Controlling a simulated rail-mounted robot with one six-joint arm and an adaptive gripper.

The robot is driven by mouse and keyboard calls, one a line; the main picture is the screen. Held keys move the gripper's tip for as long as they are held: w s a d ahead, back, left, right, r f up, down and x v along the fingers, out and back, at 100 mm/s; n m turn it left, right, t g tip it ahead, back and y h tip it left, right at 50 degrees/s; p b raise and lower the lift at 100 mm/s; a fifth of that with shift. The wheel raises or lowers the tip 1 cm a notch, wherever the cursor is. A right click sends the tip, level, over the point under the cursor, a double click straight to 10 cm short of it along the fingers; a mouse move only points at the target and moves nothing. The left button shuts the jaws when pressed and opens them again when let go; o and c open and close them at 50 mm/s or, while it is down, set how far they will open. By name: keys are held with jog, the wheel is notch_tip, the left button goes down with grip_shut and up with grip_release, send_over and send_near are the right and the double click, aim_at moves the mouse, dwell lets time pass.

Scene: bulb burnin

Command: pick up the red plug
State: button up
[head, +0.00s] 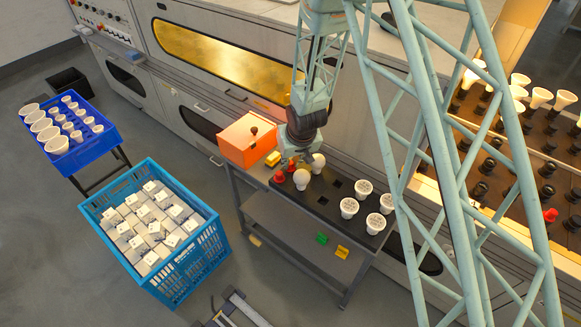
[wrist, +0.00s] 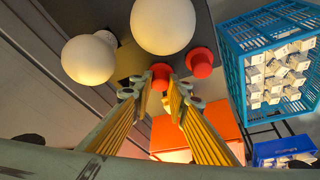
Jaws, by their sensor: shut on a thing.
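A red plug (wrist: 160,74) sits between the two fingertips of my gripper (wrist: 160,88) in the wrist view. My gripper is shut on it. In the head view my gripper (head: 291,154) is low over the left end of the dark bench top, with this plug (head: 292,164) just below it. A second red plug (wrist: 200,62) stands close beside, apart from the fingers; it also shows in the head view (head: 279,177). I cannot tell whether the held plug still touches the bench.
Two round white bulbs (head: 302,179) (head: 318,162) stand close by. An orange box (head: 247,139) and a yellow block (head: 273,158) are behind left. Several white reflector bulbs (head: 349,207) stand on the bench (head: 330,209). A blue crate (head: 190,271) stands front left. Another red plug (head: 549,216) is in the right rack.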

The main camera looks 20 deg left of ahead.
aim_at(291, 163)
jog(key=shift+r, duration=0.2)
notch_tip(291, 163, up, 10)
jog(key=p, duration=0.5)
jog(key=shift+f, duration=0.2)
dwell(0.3)
jog(key=shift+d, duration=0.1)
dwell(0.6)
